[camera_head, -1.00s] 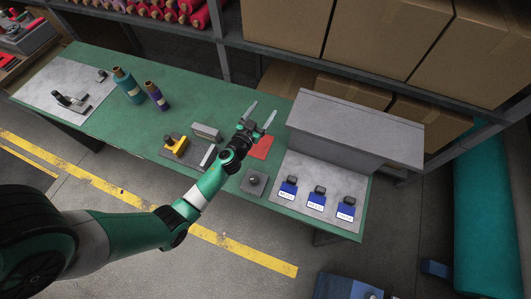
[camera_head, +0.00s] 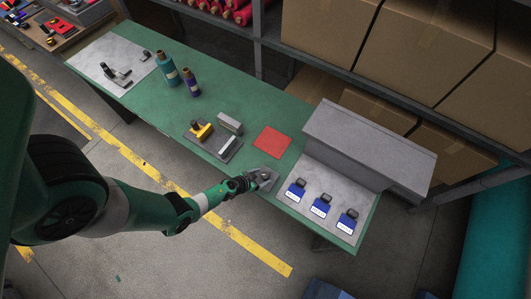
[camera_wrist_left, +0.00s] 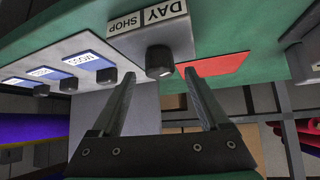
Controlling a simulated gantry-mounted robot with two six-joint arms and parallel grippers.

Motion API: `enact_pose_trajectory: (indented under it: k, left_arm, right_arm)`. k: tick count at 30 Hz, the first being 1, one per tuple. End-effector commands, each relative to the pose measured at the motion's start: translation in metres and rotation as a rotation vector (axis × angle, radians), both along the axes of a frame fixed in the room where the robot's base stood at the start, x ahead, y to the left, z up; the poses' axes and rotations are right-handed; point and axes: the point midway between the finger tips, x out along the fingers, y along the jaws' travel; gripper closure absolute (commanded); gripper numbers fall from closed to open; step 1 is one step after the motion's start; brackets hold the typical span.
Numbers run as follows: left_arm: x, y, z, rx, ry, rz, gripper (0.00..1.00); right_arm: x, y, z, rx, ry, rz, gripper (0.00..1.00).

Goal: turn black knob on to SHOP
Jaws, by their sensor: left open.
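The black knob (camera_wrist_left: 160,62) sits on a grey plate (camera_wrist_left: 185,40) with a white label reading DAY and SHOP, seen upside down in the left wrist view. Which word the knob points to I cannot tell. My left gripper (camera_wrist_left: 160,86) is open and empty, its two fingers pointing at the knob, one toward each side. The tips look close to the knob but not closed on it. In the head view my left gripper (camera_head: 262,178) is over the plate at the table's front edge and hides the knob. My right gripper is not in view.
Three small black knobs with blue labels (camera_head: 321,206) stand on a pale panel to the right, below a grey raised box (camera_head: 370,145). A red square (camera_head: 272,142) lies behind the gripper.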

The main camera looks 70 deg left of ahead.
Motion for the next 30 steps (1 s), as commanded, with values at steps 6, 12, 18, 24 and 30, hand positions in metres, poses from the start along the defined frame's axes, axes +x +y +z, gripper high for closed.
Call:
enact_pose_trajectory:
  k: [6,12,18,24,30]
  left_arm:
    - [0.021,0.009,-0.025,0.000,-0.001,0.000,0.22]
    - [0.023,0.010,-0.024,0.001,0.000,0.001,0.22]
    - [0.023,0.010,-0.024,0.001,-0.001,0.001,0.36]
    - [0.023,0.010,-0.024,0.001,-0.001,0.001,0.72]
    - [0.023,0.010,-0.024,0.001,-0.001,0.001,1.00]
  right_arm:
    - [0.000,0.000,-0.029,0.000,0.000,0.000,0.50]
    - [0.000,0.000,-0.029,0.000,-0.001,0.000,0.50]
    - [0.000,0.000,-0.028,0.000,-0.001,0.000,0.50]
    - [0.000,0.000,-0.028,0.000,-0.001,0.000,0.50]
    - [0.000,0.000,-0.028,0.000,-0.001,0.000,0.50]
